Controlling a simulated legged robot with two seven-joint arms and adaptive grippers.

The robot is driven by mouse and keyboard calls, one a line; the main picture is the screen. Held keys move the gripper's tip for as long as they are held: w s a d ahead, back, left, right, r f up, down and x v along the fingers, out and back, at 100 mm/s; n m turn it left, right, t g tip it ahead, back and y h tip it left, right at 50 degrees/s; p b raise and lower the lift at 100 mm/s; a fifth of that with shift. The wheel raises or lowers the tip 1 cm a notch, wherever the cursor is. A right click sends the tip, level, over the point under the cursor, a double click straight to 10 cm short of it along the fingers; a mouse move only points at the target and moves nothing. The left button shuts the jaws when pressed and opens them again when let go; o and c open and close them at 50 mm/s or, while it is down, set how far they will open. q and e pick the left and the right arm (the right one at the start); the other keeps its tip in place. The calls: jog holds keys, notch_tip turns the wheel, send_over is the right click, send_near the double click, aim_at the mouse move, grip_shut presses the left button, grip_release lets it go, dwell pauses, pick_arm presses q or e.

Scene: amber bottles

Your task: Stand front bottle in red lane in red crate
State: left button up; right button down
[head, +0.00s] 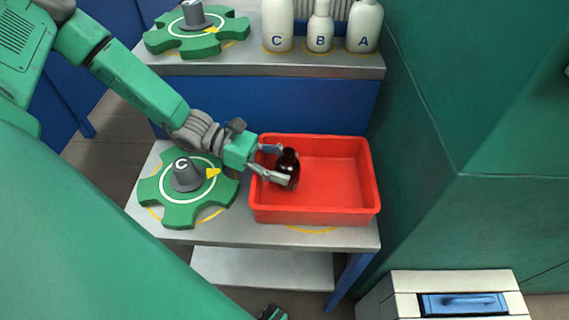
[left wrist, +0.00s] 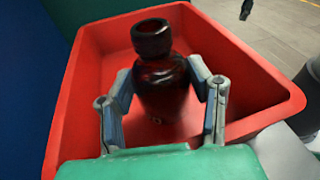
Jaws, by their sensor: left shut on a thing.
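My left gripper (head: 268,163) is shut on a dark amber bottle (head: 289,170), one finger on each side of its body. The bottle is upright inside the red crate (head: 376,190), near its left end. In the left wrist view the bottle (left wrist: 161,85) stands between the two fingers (left wrist: 163,100), with the crate walls (left wrist: 235,55) around it. Whether its base touches the crate floor is hidden. My right gripper is not clearly seen.
A green gear-shaped fixture marked C (head: 205,205) stands left of the crate on the grey table (head: 180,235). White bottles marked C (head: 277,25), B (head: 320,28) and A (head: 364,26) stand on the rear shelf. A green wall (head: 430,150) rises on the right. The crate's right side is empty.

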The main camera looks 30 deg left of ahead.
pick_arm(q)
jog(key=o, duration=1.3)
jog(key=shift+r+p, duration=0.55)
jog(key=shift+r, duration=0.05)
jog(key=p+v, duration=0.3)
jog(key=v, duration=0.9)
